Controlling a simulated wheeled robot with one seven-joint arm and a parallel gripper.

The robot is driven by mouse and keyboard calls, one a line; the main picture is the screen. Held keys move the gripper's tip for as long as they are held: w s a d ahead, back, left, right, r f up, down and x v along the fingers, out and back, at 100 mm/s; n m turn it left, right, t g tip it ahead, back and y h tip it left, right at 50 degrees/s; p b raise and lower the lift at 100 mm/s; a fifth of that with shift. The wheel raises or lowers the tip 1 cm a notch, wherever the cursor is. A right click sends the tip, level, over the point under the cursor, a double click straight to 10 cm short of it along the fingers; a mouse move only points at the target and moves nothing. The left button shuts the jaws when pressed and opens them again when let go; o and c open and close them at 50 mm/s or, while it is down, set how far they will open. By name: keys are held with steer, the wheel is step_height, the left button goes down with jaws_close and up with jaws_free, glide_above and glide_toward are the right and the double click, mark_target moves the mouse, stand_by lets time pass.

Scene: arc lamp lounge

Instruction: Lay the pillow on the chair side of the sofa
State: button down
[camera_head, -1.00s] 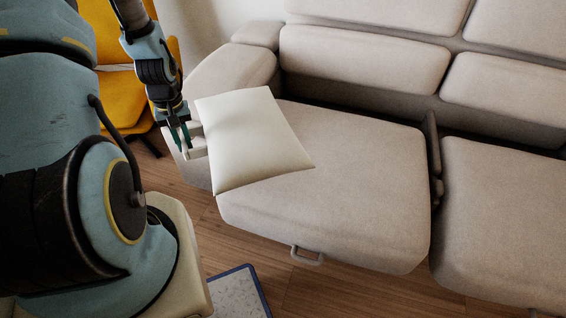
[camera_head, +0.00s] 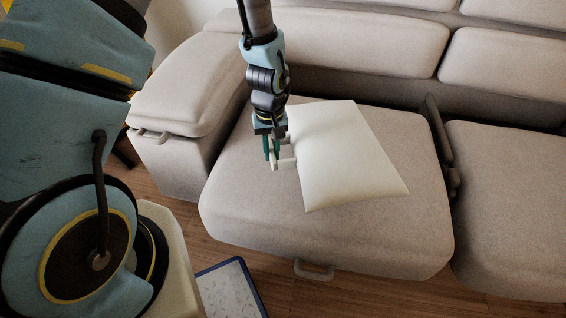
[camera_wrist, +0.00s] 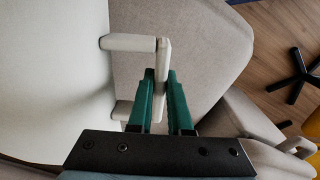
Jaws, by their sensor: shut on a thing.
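The white pillow (camera_head: 345,155) is over the left seat of the grey sofa (camera_head: 240,195), in the head view. I cannot tell whether it touches the cushion. A pale handle sticks out from its left edge. My gripper (camera_head: 272,158) points down beside that edge, shut on the handle. In the wrist view, my green fingers (camera_wrist: 159,88) clasp the handle's bar (camera_wrist: 162,62), with the pillow (camera_wrist: 50,75) to the left. The chair shows only as a black leg base (camera_wrist: 298,75) and a yellow corner (camera_wrist: 309,128) at the wrist view's right edge.
The sofa's left armrest (camera_head: 185,85) rises left of my gripper, and the backrest (camera_head: 350,40) stands behind. A dark gap with a divider (camera_head: 440,145) separates the left seat from the right seat (camera_head: 510,200). A blue-edged mat (camera_head: 230,290) lies on the wooden floor.

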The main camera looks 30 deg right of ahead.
steer(key=shift+f, duration=2.55)
steer(key=shift+f+b, duration=0.2)
steer(key=shift+b, duration=0.1)
steer(key=c, duration=0.8)
jaws_free()
steer(key=shift+c, duration=0.2)
